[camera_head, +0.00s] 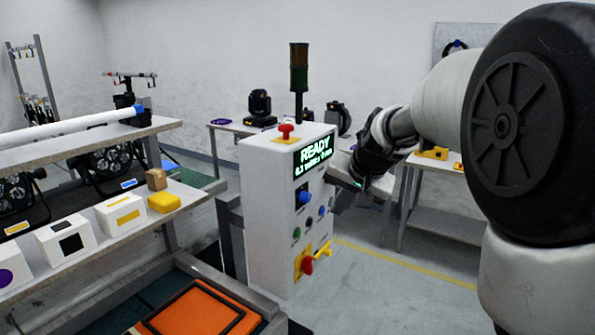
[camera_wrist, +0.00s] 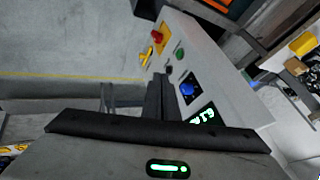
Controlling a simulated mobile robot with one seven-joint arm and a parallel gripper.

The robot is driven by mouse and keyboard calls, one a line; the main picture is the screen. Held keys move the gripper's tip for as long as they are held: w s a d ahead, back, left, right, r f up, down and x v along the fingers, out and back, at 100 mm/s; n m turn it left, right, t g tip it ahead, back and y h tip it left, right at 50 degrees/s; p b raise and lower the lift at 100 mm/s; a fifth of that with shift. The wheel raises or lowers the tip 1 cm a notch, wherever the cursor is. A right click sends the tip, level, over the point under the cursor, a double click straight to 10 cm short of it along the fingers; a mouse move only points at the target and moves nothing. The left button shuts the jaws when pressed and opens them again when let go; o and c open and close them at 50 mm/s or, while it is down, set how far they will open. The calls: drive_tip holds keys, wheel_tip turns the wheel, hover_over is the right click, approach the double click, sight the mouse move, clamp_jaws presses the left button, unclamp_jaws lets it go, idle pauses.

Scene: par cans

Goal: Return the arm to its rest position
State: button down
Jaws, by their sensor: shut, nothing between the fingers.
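My arm (camera_head: 450,90) reaches in from the right of the head view, bent toward the white control box (camera_head: 268,215). My gripper (camera_head: 343,188) is beside the box's right-hand panel, where a green READY display (camera_head: 314,153) is lit. In the wrist view my gripper (camera_wrist: 160,92) is shut and empty, its dark fingers together in front of the box's panel. The panel carries a blue knob (camera_wrist: 188,89), a green button (camera_wrist: 180,54) and a red handle on a yellow plate (camera_head: 307,265). I cannot tell whether the fingertips touch the panel.
A red button (camera_head: 285,130) and a dark signal tower (camera_head: 299,75) are on and by the box. A shelf (camera_head: 110,235) with white boxes stands left, above an orange case (camera_head: 195,312). A bench (camera_head: 440,167) stands behind my arm. Open floor (camera_head: 385,285) lies right of the box.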

drive_tip(key=s+r+n+p, duration=0.1)
drive_tip(key=s+r, duration=0.2)
drive_tip(key=s, duration=0.6)
drive_tip(key=s+r+n+p, duration=0.2)
drive_tip(key=s+r, duration=0.2)
drive_tip(key=s, duration=0.4)
drive_tip(key=s+f+n+g+h+p, duration=0.1)
drive_tip(key=s+h+p, duration=0.1)
drive_tip(key=s, duration=1.2)
drive_tip(key=shift+d+f+n, duration=0.3)
drive_tip(key=shift+f, duration=0.05)
